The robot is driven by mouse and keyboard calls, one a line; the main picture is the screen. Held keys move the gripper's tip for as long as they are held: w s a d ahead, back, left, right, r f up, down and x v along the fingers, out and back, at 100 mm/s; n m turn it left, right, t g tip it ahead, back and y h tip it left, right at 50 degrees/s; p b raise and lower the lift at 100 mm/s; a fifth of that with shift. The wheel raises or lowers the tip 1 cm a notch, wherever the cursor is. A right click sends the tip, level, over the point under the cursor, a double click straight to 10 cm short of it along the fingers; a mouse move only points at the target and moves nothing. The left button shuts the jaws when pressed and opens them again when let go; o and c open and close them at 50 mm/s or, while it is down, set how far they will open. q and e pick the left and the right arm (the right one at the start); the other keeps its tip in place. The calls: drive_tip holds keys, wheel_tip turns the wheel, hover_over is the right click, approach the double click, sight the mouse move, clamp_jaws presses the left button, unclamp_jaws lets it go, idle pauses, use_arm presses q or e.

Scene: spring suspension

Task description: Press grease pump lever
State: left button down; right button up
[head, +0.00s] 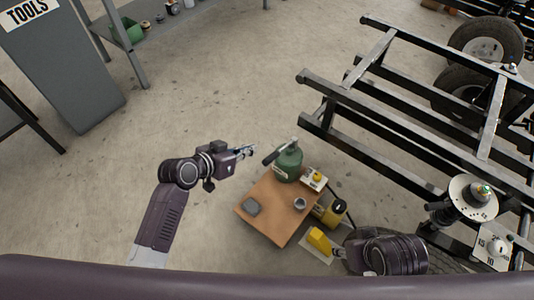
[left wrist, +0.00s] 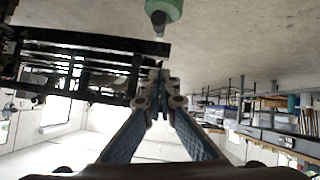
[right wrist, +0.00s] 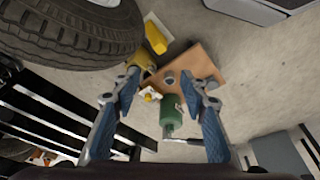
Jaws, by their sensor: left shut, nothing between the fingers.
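The green grease pump (head: 288,166) stands on the far part of a small brown table (head: 268,226). Its dark lever (head: 272,154) sticks out at the upper left, toward my left gripper (head: 250,151). That gripper is shut and empty, a short gap left of the lever. In the left wrist view the fingers (left wrist: 160,88) are together, with the pump (left wrist: 168,8) at the top edge, partly cut off. My right gripper (right wrist: 157,90) is open and empty. The pump (right wrist: 171,118) shows between and below its fingertips in the right wrist view, with the lever (right wrist: 187,141) pointing right.
A white box with a yellow button (head: 314,180), a small grey cup (head: 300,204) and a grey pad (head: 252,206) sit on the table. A yellow canister (head: 334,212) and a yellow block (head: 318,240) are beside it.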

use_arm(q)
drive_tip(key=b, duration=0.3)
hover_over(267, 158)
drive_tip(key=a, duration=0.1)
wheel_tip(267, 158, down, 4)
drive_tip(key=f, duration=0.3)
drive_tip(key=d+f+b, duration=0.1)
drive_tip(key=shift+w+f+b, duration=0.2)
drive_tip(key=shift+f+b, duration=0.1)
drive_tip(key=shift+f, duration=0.1)
drive_tip(key=shift+s+f, duration=0.1)
drive_tip(key=shift+f, duration=0.15)
use_arm(e)
drive_tip(key=w+a+r+t, duration=0.1)
drive_tip(key=w+r+t, duration=0.1)
drive_tip(key=w, duration=0.3)
drive_tip(key=w+a+r+t+y, duration=0.1)
drive_tip(key=w+a+r+t, duration=0.1)
drive_tip(key=w, duration=0.3)
drive_tip(key=shift+w+a+r+t, duration=0.25)
drive_tip(key=shift+w+r+t, duration=0.2)
drive_tip(key=shift+t, duration=0.45)
drive_tip(key=shift+r, duration=0.1)
